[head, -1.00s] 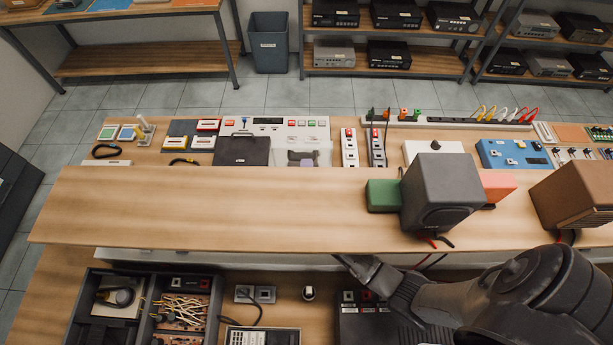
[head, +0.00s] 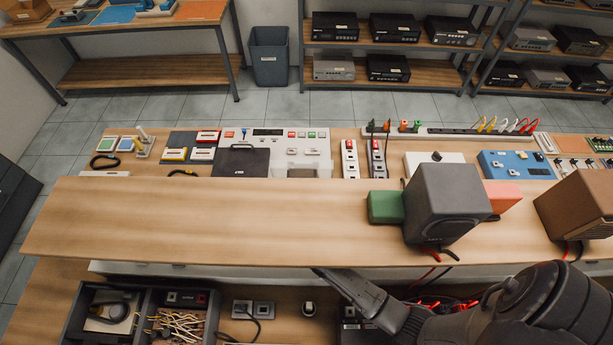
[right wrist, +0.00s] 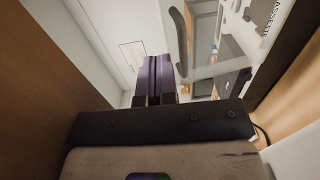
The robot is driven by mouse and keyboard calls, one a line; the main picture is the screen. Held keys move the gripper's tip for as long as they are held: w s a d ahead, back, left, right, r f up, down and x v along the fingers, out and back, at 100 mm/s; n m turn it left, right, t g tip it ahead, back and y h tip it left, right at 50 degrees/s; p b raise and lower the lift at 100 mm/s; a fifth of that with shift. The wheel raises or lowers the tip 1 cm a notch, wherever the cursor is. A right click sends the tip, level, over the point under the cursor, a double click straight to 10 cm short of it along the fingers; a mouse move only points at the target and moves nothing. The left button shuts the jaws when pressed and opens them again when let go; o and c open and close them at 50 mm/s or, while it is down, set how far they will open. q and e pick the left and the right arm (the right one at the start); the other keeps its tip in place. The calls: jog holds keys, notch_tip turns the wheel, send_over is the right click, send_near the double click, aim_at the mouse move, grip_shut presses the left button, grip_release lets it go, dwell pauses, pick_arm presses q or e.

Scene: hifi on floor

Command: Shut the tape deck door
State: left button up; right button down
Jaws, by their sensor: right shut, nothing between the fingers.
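The tape deck (head: 290,140) is the pale panel with coloured buttons behind the raised shelf in the head view. Its door (head: 303,167) shows as a pale frame with a brownish window, and the shelf edge hides its lower part. In the right wrist view, a pale door frame (right wrist: 205,70) with an open-looking window stands right of my right gripper (right wrist: 155,60). Lettering that reads like "CASSETTE" is at its upper right. The right gripper's dark purplish fingers are together and empty. I cannot tell if they touch the frame. The head view hides this gripper beneath the shelf. My left gripper is not in view.
The wooden shelf (head: 220,215) spans above the bench. A grey speaker box (head: 447,205), a green block (head: 385,207) and a brown box (head: 580,205) stand on its right part. A dark case (head: 241,161) lies left of the deck. Two switch strips are to its right.

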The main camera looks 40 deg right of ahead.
jog(key=shift+b+v, duration=0.65)
jog(key=shift+v, duration=3.05)
